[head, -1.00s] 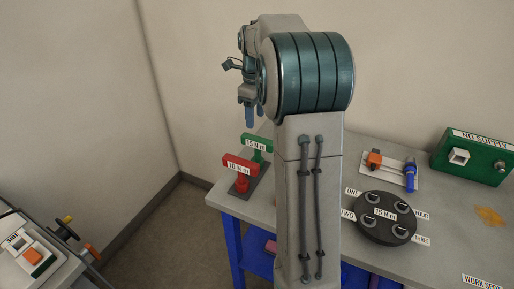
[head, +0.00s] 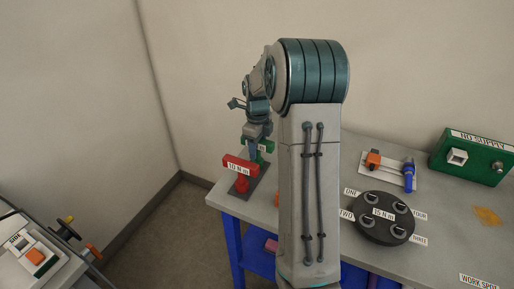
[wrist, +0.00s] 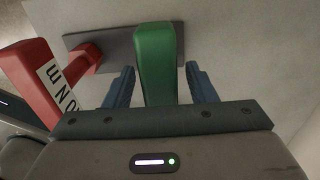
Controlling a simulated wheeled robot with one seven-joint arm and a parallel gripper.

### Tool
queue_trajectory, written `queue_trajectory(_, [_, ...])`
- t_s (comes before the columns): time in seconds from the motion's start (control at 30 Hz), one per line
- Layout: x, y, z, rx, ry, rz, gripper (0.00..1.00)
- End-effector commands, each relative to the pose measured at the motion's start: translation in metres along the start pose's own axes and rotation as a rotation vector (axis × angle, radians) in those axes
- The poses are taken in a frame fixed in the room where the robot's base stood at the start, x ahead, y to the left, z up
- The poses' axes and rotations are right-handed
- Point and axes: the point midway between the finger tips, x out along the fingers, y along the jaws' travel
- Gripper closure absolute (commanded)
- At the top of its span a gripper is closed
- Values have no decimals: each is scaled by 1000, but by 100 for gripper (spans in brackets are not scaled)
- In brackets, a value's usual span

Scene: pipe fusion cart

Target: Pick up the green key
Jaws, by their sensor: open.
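The green key (wrist: 155,62) is a T-shaped handle labelled 15 N m, standing on a dark base plate (wrist: 105,42) at the table's left end. In the wrist view its green bar lies between the two blue fingers of my gripper (wrist: 160,85), with a gap on each side. My gripper is open. In the head view my gripper (head: 252,152) is at the green key (head: 269,147), which it partly hides. The red key (head: 240,168), labelled 10 N m, stands beside it; it also shows in the wrist view (wrist: 42,78), left of the fingers.
On the table, a round black holder (head: 382,232) with several numbered sockets sits right of my arm. Behind it are a white plate with orange and blue parts (head: 385,170) and a green NO SUPPLY box (head: 470,160). Another cart (head: 30,255) stands at the lower left.

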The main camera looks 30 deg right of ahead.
Motion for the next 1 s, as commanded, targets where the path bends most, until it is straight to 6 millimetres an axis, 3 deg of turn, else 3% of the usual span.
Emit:
queue_trajectory(0.13, [0,0,0,0,0,0,49])
queue_trajectory(0.3, [0,0,0,0,0,0,96])
queue_trajectory(0.33, [0,0,0,0,0,0,100])
queue_trajectory(0.73, [-7,0,1,-1,-2,-3,100])
queue_trajectory(1.0, [-45,-1,1,0,-4,-7,100])
